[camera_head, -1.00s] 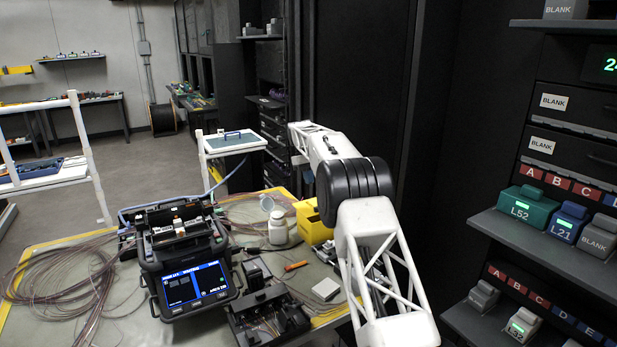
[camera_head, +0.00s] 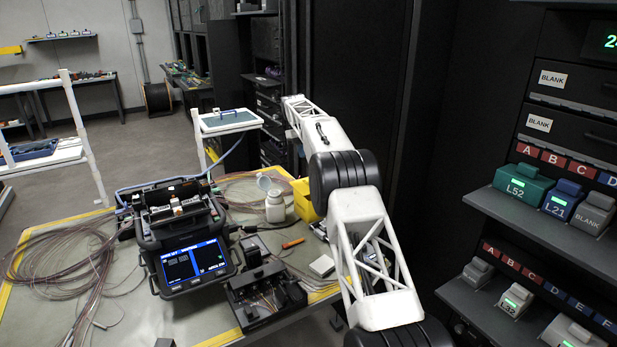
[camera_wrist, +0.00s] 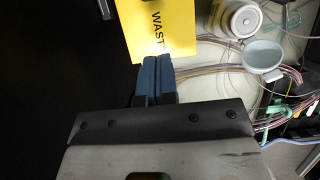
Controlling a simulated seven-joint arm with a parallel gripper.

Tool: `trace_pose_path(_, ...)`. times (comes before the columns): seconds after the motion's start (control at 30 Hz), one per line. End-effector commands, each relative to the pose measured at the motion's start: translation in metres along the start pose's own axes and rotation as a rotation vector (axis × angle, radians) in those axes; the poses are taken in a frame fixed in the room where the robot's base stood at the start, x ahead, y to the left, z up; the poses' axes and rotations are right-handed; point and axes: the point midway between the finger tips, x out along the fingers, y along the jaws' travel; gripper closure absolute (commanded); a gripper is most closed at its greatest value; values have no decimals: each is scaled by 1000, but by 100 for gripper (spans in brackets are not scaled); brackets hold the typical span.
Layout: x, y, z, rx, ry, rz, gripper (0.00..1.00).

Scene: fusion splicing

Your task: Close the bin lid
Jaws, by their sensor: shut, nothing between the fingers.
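The yellow bin (camera_head: 302,197) stands at the back right of the work table in the head view, partly behind my arm. My arm hides the gripper in the head view.
A white jar (camera_head: 275,208) with its round cap (camera_wrist: 262,55) tipped open stands left of the bin. The splicer (camera_head: 185,240), loose fibres (camera_head: 65,265) and a black tool tray (camera_head: 262,292) crowd the table. A dark rack with shelves (camera_head: 540,220) stands on the right.

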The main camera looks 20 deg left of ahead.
Motion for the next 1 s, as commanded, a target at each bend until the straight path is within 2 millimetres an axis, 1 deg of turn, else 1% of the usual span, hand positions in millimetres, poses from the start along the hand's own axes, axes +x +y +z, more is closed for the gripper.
trace_pose_path(0.1, -2, 0, -11, 0, 1, 0, 100)
trace_pose_path(0.3, -6, -1, -22, 0, 1, 0, 100)
trace_pose_path(0.5, -8, -2, -26, 0, 2, 0, 100)
trace_pose_path(1.0, -7, -2, -26, 0, 0, 0, 100)
